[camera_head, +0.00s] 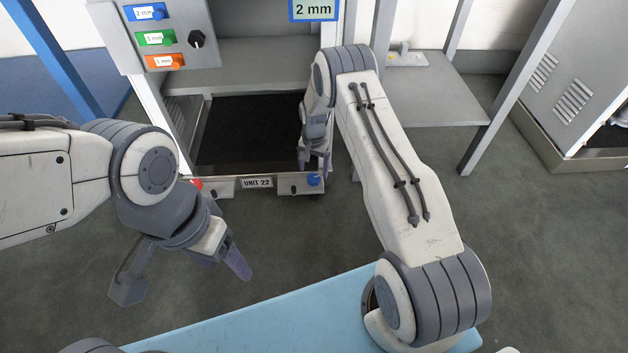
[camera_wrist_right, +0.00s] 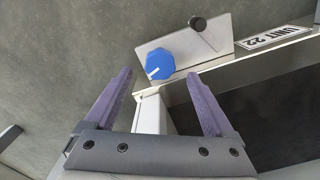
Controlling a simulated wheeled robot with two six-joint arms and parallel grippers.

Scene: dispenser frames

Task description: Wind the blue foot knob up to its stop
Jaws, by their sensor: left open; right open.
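The blue foot knob (camera_head: 314,179) sits at the right end of the low front rail of the dispenser frame. My left gripper (camera_head: 184,279) is open and empty, low at the left, away from the rail.
A red knob (camera_head: 196,184) is at the rail's left end, and a UNIT 22 label (camera_head: 257,183) between. A black round-headed pin (camera_wrist_right: 198,22) stands on the plate beside the blue knob. A panel (camera_head: 160,38) with coloured tags is upper left; a 2 mm sign (camera_head: 313,10) hangs above.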

